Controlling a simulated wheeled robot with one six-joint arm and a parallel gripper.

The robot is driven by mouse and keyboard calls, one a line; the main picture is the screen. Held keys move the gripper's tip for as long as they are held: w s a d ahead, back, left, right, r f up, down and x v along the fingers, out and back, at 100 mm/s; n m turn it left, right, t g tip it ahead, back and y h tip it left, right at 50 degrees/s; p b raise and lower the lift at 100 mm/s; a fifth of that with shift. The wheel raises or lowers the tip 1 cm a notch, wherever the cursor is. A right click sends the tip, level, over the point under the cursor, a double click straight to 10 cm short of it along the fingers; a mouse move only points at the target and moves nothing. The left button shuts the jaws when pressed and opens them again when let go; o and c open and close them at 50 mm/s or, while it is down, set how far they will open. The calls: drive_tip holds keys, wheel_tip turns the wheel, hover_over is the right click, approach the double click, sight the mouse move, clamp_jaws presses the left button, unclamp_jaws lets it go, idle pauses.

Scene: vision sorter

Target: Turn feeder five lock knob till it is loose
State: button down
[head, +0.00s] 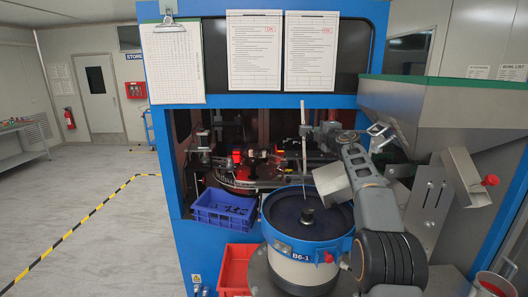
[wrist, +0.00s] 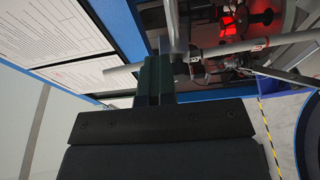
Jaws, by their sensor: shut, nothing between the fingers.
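My gripper (wrist: 157,72) is shut and empty in the wrist view, its dark fingers in front of a pale metal rod (wrist: 235,49). I cannot tell whether they touch it. In the head view my arm reaches up over the bowl feeder towards the blue-framed machine; the fingertips are not clear there. I cannot tell which part is the feeder five lock knob. One red knob (head: 490,180) is on the grey chute at the right. A small red knob (head: 327,257) is on the front of the bowl feeder (head: 283,252), which is labelled B6-1.
A blue bin (head: 222,215) with dark parts stands left of the bowl, and a red bin (head: 233,262) is below it. A grey hopper (head: 440,112) overhangs at the right. Papers hang on the machine front. Open floor lies left.

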drive_tip(key=shift+s+f+b, duration=0.1)
drive_tip(key=shift+s+b, duration=1.65)
drive_tip(key=shift+s, duration=1.1)
